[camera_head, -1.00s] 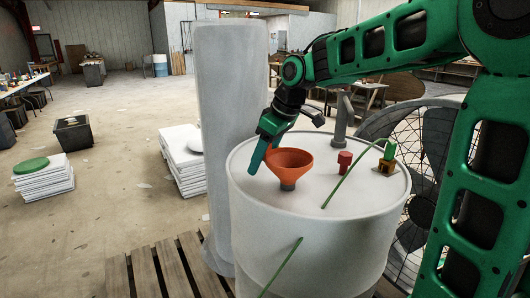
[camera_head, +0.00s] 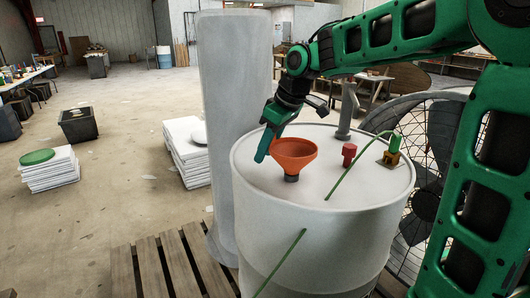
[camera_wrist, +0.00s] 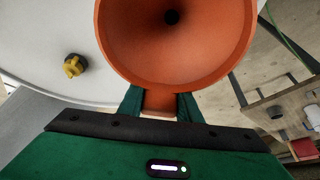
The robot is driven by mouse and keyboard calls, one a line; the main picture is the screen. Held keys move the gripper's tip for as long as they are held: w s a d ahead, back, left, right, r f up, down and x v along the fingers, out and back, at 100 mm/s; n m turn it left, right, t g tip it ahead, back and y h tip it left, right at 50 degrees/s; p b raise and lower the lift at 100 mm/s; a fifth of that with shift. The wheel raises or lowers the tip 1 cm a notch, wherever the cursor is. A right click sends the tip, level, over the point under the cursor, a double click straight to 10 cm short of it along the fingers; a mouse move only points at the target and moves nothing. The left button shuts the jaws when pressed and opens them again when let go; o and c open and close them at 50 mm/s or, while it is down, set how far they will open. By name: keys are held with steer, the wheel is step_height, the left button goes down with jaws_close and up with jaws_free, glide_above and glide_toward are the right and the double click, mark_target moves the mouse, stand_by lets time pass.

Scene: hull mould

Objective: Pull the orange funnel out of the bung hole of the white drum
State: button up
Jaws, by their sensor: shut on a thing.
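The orange funnel (camera_head: 294,154) stands upright on top of the white drum (camera_head: 310,240), near the left side of the lid. Its dark lower end meets the lid, and the bung hole itself is hidden beneath it. My gripper (camera_head: 262,150) reaches down at the funnel's left side. In the wrist view the funnel's wide bowl (camera_wrist: 175,45) fills the top middle. Its short orange tab (camera_wrist: 160,101) sits between the fingers of my gripper (camera_wrist: 159,104), which is shut on it.
A red cap (camera_head: 349,153), a brass fitting with a green hose (camera_head: 391,156) and a grey pipe (camera_head: 346,110) stand on the lid. A tall white wrapped column (camera_head: 235,100) rises behind left. A large fan (camera_head: 425,190) stands at right. A wooden pallet (camera_head: 165,270) lies below.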

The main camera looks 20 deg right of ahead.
steer(key=shift+r, duration=1.5)
steer(key=shift+r, duration=0.25)
steer(key=shift+r, duration=0.4)
steer(key=shift+r, duration=0.4)
steer(key=shift+r, duration=1.5)
steer(key=shift+r, duration=1.5)
steer(key=shift+r, duration=1.5)
